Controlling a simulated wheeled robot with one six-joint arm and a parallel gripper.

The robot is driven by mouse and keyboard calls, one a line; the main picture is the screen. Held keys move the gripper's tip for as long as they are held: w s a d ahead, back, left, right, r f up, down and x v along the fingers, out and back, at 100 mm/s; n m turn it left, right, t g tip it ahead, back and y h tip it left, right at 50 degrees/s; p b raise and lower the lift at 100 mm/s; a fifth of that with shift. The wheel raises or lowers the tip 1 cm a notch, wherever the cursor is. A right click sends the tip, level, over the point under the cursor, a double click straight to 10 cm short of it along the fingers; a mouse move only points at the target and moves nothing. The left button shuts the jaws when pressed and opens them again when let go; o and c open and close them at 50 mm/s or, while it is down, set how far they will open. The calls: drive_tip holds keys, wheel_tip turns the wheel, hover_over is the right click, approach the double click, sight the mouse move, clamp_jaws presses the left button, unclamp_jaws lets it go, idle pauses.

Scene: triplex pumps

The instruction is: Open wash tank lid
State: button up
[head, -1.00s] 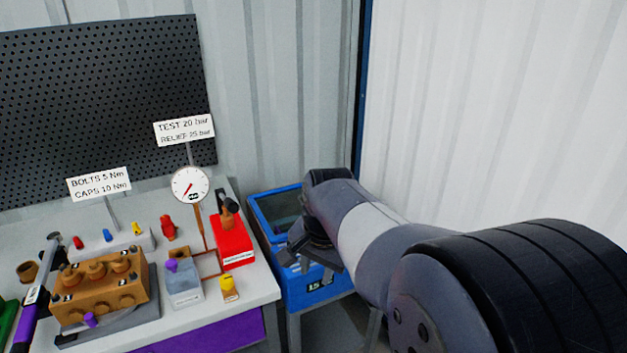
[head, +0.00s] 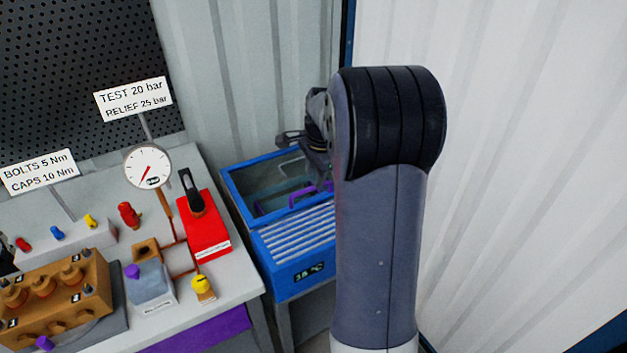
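The wash tank (head: 300,268) is a blue box right of the bench, with a small display on its front. Its rear top part is a blue-framed dark opening or clear panel (head: 250,178); I cannot tell whether this is a raised or closed lid. A purple bar-like handle (head: 285,203) shows there. The front top part has pale ribs (head: 295,238). My gripper (head: 292,140) is above the tank's back side, apart from the handle as far as I can see. My own arm covers the tank's right side and most of the gripper, so its fingers are not clear.
The bench (head: 235,285) left of the tank holds a red hand pump (head: 205,228), a pressure gauge (head: 148,167), a brass pump block (head: 55,290) and a yellow-knobbed part (head: 203,287). A corrugated wall (head: 530,180) stands close on the right.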

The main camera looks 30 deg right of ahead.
sight(314, 189)
drive_tip(key=shift+w+f, duration=0.15)
drive_tip(key=shift+f, duration=0.75)
drive_tip(key=shift+w+f, duration=0.15)
drive_tip(key=shift+f, duration=0.7)
clamp_jaws()
